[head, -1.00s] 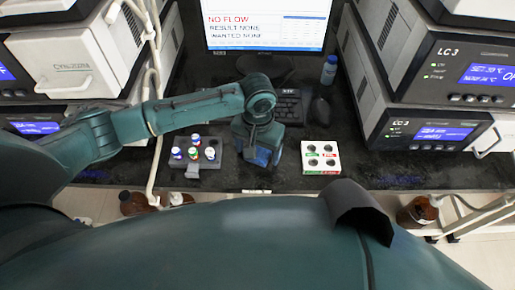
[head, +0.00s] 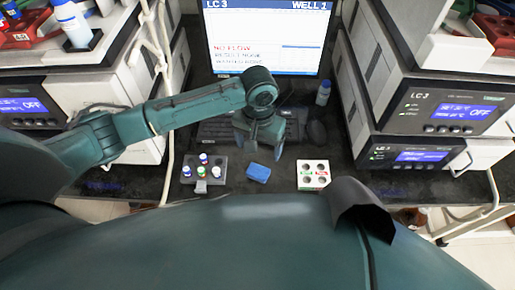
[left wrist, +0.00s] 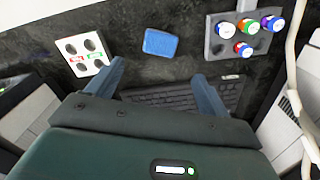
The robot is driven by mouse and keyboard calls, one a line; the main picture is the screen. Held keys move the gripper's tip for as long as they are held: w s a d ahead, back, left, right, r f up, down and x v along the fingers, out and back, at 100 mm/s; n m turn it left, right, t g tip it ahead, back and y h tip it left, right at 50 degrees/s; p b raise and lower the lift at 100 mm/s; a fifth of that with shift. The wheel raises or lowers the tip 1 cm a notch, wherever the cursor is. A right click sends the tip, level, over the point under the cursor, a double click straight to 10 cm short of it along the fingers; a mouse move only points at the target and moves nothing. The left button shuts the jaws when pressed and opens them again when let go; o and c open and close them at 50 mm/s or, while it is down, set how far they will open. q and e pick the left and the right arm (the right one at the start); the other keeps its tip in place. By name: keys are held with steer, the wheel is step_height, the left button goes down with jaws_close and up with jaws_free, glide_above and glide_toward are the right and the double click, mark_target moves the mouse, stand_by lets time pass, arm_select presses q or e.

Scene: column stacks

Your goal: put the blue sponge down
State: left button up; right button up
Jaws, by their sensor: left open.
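The blue sponge (head: 258,172) lies flat on the dark bench top, between the grey vial rack and the white block. It also shows in the left wrist view (left wrist: 160,43), beyond my fingertips and apart from them. My left gripper (head: 260,146) is open and empty, above the bench between the sponge and the keyboard. Its two spread fingers show in the left wrist view (left wrist: 158,68). My right gripper is not in view.
The grey rack (head: 188,178) with several capped vials stands left of the sponge. The white block with holes (head: 304,184) stands to the right. Behind are a keyboard (head: 215,131), mouse (head: 317,132), small bottle (head: 323,93) and monitor (head: 266,40). Stacked instruments (head: 440,110) flank the bench.

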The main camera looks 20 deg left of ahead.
arm_select(q)
steer(key=s+d+f+m+t+h, duration=0.1)
steer(key=s+d+f+t+h, duration=0.15)
steer(key=d, duration=0.25)
steer(key=s+d+f+t+h, duration=0.2)
steer(key=d+h, duration=0.2)
steer(key=d, duration=0.1)
steer(key=s+a+f+t+y, duration=0.4)
steer(key=s+a, duration=0.5)
steer(key=a, duration=0.4)
step_height(320, 180, down, 2)
steer(key=shift+s+a+f+m+t, duration=0.15)
steer(key=shift+m+t, duration=0.15)
steer(key=shift+t, duration=0.35)
